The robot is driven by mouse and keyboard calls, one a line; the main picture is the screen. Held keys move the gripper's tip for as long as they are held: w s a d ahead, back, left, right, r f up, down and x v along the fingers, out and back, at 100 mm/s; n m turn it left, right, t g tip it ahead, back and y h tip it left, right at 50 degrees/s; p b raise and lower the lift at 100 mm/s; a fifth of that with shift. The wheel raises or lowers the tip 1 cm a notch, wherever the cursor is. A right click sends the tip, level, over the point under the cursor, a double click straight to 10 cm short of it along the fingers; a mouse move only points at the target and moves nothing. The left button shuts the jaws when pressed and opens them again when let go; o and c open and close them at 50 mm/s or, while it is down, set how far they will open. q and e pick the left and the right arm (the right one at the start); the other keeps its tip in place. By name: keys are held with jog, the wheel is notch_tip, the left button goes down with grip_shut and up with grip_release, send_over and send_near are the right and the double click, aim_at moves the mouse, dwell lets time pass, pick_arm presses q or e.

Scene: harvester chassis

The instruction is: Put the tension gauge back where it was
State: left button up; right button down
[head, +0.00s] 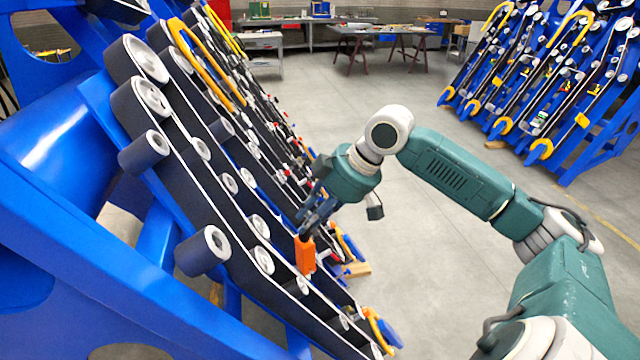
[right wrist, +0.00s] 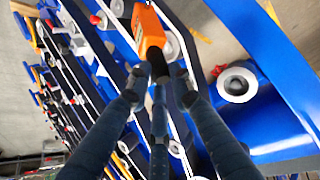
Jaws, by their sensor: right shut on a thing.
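The tension gauge (head: 305,256) is orange with a dark end. In the head view it is at the lower middle, in front of the belts of the near blue harvester chassis (head: 60,250). My right gripper (head: 306,233) is shut on its dark end. The right wrist view shows the orange gauge (right wrist: 149,30) beyond the three fingers (right wrist: 160,82), which close around the dark end. The gauge is close to a belt (right wrist: 182,95), but I cannot tell if it touches. My left gripper is not in view.
The near chassis has several dark belts, grey rollers (head: 203,250) and yellow guards (head: 207,65). A second blue chassis (head: 590,150) stands at the right. Worktables (head: 385,33) are at the back. Grey floor (head: 330,110) lies open between.

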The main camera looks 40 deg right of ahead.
jog(key=s+a+f+n+y, duration=0.1)
jog(key=s+a+f+n, duration=0.1)
jog(key=s+a+f, duration=0.4)
jog(key=s+a+f+n+g+y, duration=0.1)
jog(key=s+a+f, duration=0.6)
jog(key=a, duration=0.7)
jog(key=shift+f+n+g, duration=0.3)
jog(key=shift+f+n, duration=0.45)
jog(key=shift+n, duration=0.15)
jog(key=shift+f, duration=0.1)
